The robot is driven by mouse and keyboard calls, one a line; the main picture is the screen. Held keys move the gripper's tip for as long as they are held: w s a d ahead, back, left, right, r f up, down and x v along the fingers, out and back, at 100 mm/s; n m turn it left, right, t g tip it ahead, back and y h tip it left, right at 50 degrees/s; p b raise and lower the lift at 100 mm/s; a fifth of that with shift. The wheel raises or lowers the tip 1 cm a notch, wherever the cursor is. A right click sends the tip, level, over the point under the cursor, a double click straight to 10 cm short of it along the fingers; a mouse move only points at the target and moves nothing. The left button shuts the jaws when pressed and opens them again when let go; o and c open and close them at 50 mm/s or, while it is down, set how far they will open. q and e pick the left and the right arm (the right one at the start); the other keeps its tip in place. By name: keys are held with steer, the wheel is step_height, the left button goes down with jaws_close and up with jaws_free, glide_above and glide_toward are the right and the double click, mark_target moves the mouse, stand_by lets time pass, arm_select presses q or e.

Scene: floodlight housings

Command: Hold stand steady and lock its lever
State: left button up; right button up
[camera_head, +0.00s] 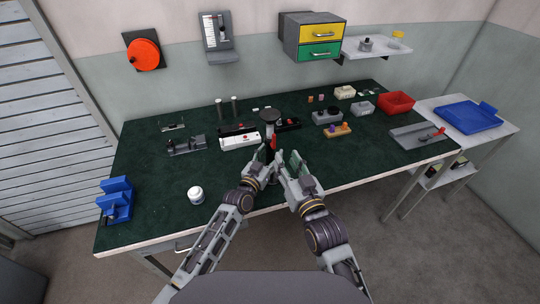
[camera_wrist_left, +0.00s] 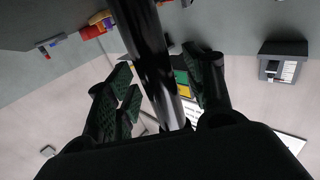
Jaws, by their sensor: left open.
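The stand (camera_head: 270,116) has a round dark top on an upright post near the front middle of the table. A red lever (camera_head: 273,143) shows on it, just above my grippers. My left gripper (camera_head: 262,158) is open at the post, its fingers low beside it. In the left wrist view the dark, shiny post (camera_wrist_left: 150,55) runs between the spread green-padded fingers of my left gripper (camera_wrist_left: 160,90), and I see no clear grip on it. My right gripper (camera_head: 288,157) is just right of the post, its fingers looking apart and empty. My grippers hide the stand's lower part.
Behind the stand lie a white block (camera_head: 239,141) and black fixtures. A red bin (camera_head: 397,102) and grey tray (camera_head: 415,136) are at right. The front-left green mat (camera_head: 155,205) is mostly clear.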

arm_select(q)
steer(key=c, duration=0.3)
stand_by(0.5)
stand_by(0.4)
jaws_close()
stand_by(0.8)
